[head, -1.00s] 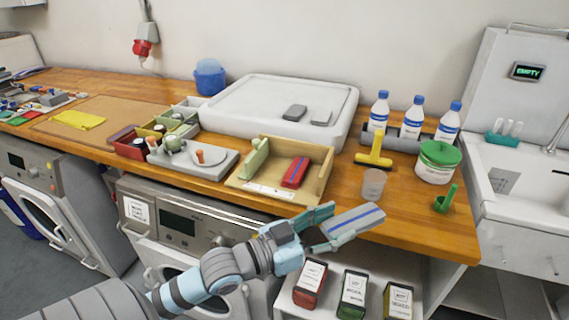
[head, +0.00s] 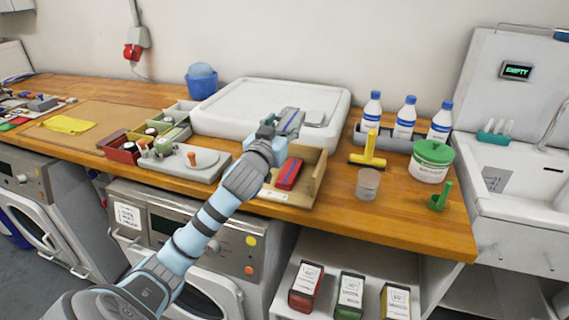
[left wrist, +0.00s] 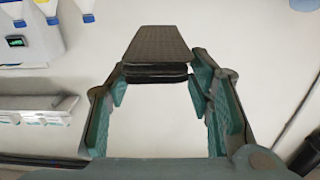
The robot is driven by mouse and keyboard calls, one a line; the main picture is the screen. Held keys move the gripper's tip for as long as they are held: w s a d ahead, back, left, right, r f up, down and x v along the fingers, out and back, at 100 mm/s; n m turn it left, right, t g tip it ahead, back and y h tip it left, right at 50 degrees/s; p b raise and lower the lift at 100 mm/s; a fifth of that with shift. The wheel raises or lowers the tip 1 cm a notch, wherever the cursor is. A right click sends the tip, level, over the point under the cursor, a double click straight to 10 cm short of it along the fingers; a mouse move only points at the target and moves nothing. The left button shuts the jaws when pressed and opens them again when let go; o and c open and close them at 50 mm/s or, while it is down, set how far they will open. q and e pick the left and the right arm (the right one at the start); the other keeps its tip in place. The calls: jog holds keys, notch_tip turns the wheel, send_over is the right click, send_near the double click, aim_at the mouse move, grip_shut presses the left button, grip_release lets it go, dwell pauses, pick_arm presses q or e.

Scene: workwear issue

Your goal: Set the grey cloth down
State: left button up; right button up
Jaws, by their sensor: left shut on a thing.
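In the left wrist view the cloth (left wrist: 158,50) looks dark and layered, pinched between the two fingertips (left wrist: 158,80). I cannot tell whether the cloth touches the tray. A small light grey piece (head: 315,118) lies on the tray just right of it. The dark grey piece beside that is mostly hidden behind the cloth and gripper. My right gripper is not in view.
A wooden tray (head: 310,190) with a red block (head: 289,174) stands below my left gripper. To the right are a yellow scraper (head: 368,152), a clear cup (head: 368,184), a green-lidded tub (head: 431,164) and several bottles (head: 405,118). The grey scale-like board (head: 200,171) is left.

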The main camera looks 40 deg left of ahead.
pick_arm(q)
notch_tip(320, 180, down, 8)
jog(key=shift+d+r+b, duration=0.1)
jog(key=shift+b, duration=0.8)
jog(key=shift+f+b, duration=0.3)
jog(key=shift+f, duration=0.35)
jog(key=o, duration=1.1)
